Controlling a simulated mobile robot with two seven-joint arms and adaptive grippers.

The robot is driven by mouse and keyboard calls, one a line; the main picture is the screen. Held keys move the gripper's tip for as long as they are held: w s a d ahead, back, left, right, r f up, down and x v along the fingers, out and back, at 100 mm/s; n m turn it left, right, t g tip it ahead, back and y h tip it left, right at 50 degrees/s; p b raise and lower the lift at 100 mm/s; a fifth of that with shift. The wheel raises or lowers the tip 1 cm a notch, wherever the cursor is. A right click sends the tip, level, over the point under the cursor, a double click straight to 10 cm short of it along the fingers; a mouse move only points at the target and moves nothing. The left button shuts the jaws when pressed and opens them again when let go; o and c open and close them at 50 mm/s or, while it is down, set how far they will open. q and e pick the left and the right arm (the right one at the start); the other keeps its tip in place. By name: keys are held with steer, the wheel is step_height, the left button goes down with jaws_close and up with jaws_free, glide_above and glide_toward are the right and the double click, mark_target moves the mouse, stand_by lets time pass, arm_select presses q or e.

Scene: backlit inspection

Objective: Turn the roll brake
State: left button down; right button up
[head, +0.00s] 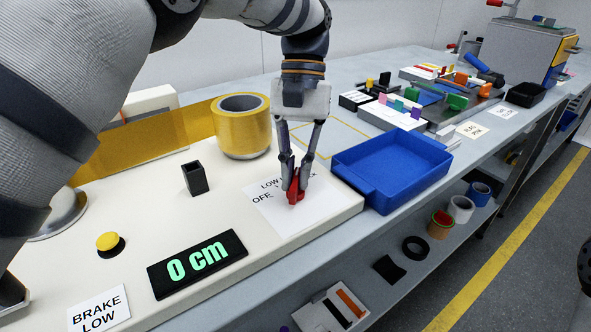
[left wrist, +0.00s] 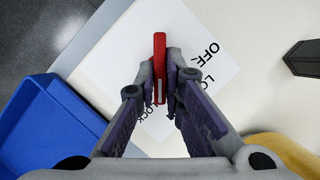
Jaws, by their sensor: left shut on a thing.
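The roll brake's red knob (head: 295,192) stands on a white label plate (head: 283,222) on the cream machine top. The label reads OFF and LOW; its other words are partly hidden by my gripper. My left gripper (head: 294,178) points down from above and is shut on the red knob. In the left wrist view the red knob (left wrist: 159,58) shows between the fingertips, with the word LOCK beside it. A sign (head: 98,312) at the front left reads BRAKE LOW. My right gripper is not in view.
A display (head: 197,264) reads 0 cm. A yellow button (head: 109,242), a black holder (head: 195,178) and a yellow tape roll (head: 243,126) stand on the machine top. A blue tray (head: 385,190) sits close right of the knob. Assorted parts fill the bench beyond.

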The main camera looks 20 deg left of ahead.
mark_target(298, 175)
arm_select(q)
steer(key=shift+d+m+y, duration=0.15)
steer(key=shift+m+y, duration=0.45)
steer(key=shift+m, duration=0.9)
steer(key=c, duration=1.7)
jaws_free()
step_height(298, 175, up, 10)
